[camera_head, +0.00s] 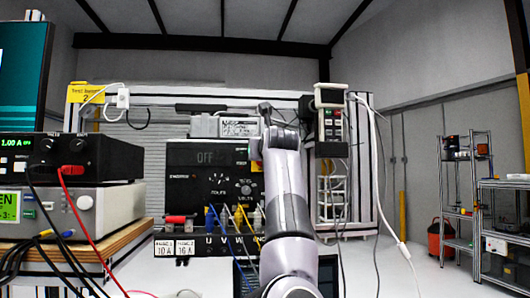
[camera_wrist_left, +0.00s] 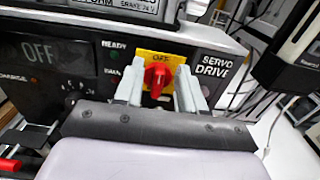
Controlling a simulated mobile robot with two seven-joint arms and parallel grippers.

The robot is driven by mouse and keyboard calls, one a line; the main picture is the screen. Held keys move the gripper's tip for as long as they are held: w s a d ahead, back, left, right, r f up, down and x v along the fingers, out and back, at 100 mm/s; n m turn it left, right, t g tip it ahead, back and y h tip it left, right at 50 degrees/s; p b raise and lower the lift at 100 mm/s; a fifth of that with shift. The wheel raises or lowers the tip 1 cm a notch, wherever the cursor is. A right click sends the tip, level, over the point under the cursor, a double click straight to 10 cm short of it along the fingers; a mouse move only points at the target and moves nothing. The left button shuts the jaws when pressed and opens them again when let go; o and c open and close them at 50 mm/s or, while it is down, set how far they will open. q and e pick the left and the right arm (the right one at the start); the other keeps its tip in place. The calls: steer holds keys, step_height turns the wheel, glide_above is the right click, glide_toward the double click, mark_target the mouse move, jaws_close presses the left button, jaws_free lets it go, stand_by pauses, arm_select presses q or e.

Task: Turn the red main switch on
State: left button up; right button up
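The red main switch (camera_wrist_left: 157,76) is a rotary knob on a yellow plate (camera_wrist_left: 176,62) marked OFF, on the front of the dark servo drive panel (camera_wrist_left: 97,55). My left gripper (camera_wrist_left: 159,84) is open, with one grey finger on each side of the red knob. I cannot tell whether the fingers touch it. The panel display (camera_wrist_left: 40,51) reads OFF. In the head view my arm covers the switch, and only a sliver of the yellow plate (camera_head: 256,167) shows beside the drive panel's display (camera_head: 206,158). My right gripper is not in view.
Colored leads plug into the panel's lower sockets (camera_head: 228,216). A bench with a power supply (camera_head: 105,158) and hanging cables stands at left. A handheld pendant (camera_head: 331,120) with a cable hangs just right of my arm. Shelves (camera_head: 460,190) stand far right.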

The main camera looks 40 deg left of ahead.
arm_select(q)
jaws_close()
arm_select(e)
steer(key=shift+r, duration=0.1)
arm_select(q)
steer(key=m+b, duration=0.2)
steer(key=m, duration=0.4)
steer(key=w+f+m+b, duration=0.1)
steer(key=m+b, duration=0.1)
steer(key=m, duration=0.4)
steer(key=d+m+b, duration=0.1)
steer(key=m+b, duration=0.1)
steer(key=m, duration=0.3)
steer(key=shift+w+d+f+m, duration=0.1)
steer(key=shift+w+f+m, duration=0.1)
steer(key=shift+f+m, duration=0.2)
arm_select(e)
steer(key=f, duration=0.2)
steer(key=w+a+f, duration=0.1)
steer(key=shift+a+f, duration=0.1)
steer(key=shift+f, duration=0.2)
arm_select(q)
jaws_free()
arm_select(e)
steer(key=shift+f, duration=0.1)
